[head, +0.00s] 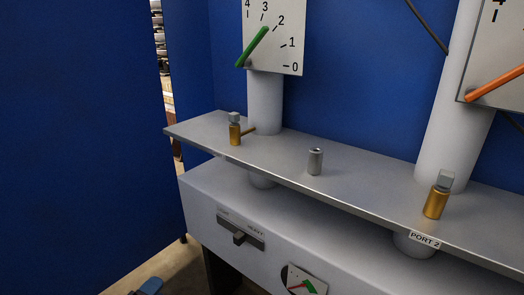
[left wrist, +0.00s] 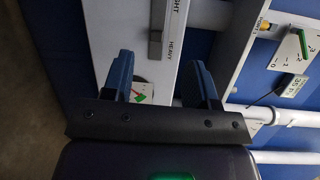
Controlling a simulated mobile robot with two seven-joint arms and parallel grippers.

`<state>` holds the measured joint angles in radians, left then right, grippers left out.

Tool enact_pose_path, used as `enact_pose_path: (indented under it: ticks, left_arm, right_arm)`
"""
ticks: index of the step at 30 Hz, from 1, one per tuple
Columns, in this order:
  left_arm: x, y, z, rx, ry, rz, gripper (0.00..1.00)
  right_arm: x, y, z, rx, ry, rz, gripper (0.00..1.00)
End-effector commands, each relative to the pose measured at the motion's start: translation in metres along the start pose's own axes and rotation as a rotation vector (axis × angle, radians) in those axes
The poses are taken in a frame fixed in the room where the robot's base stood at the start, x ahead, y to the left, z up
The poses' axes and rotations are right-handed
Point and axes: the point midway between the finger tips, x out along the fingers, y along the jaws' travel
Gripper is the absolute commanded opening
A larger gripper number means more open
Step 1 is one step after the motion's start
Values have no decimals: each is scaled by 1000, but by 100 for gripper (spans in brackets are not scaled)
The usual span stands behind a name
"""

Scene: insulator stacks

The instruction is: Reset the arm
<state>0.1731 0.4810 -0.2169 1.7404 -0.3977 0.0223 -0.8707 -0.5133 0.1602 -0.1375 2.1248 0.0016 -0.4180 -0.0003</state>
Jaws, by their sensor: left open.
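My left gripper (left wrist: 160,60) shows in the left wrist view, with two blue fingers spread wide apart and nothing between them. Its fingers point toward the front of a white cabinet, and a small dial (left wrist: 142,92) shows behind the gap. In the head view only a small blue piece (head: 150,286) shows at the bottom left edge, perhaps part of this gripper. It is low and left of the white cabinet (head: 205,205), apart from it. My right gripper is in neither view.
A grey shelf (head: 365,190) above the cabinet holds two brass fittings (head: 235,133) (head: 436,203) and a grey cylinder (head: 315,161). Gauges with a green pointer (head: 253,46) and an orange pointer (head: 495,83) stand behind. A slider (head: 239,237) is on the cabinet front. Floor at lower left looks clear.

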Motion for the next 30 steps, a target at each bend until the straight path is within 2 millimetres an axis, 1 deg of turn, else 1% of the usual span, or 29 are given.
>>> enact_pose_path:
  ticks: [1, 5, 8, 9, 11, 12, 14, 15, 17, 18, 21, 24, 27, 30]
  left_arm:
    - [-6, -5, -1, -122, -26, 12, 53]
    - [-28, -4, -6, -483, -107, 58, 53]
    - [-53, -3, -13, -775, -182, 90, 53]
    - [-65, -2, -17, -896, -217, 104, 53]
    - [-85, 0, -24, -1078, -276, 123, 53]
    - [-99, 1, -29, -1186, -313, 134, 53]
    - [-120, 3, -37, -1323, -366, 147, 53]
    - [-134, 4, -42, -1397, -401, 157, 53]
    - [-154, 5, -49, -1486, -447, 168, 53]
    - [-168, 5, -54, -1524, -474, 175, 53]
    - [-200, 6, -65, -1590, -529, 184, 53]
    - [-228, 10, -73, -1622, -581, 194, 53]
    - [-250, 17, -79, -1638, -626, 212, 53]
    - [-263, 22, -83, -1644, -650, 225, 53]
  right_arm:
    - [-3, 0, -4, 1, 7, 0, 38]
    - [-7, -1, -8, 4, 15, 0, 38]
    - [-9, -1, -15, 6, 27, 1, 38]
    - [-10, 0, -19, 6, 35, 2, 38]
    - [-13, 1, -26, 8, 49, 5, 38]
    - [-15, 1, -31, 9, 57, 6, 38]
    - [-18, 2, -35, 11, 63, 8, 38]
    - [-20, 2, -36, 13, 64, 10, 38]
    - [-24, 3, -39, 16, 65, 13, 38]
    - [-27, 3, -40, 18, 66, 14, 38]
    - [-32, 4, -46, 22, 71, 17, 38]
    - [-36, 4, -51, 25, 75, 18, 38]
    - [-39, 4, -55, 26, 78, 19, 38]
    - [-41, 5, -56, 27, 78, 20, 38]
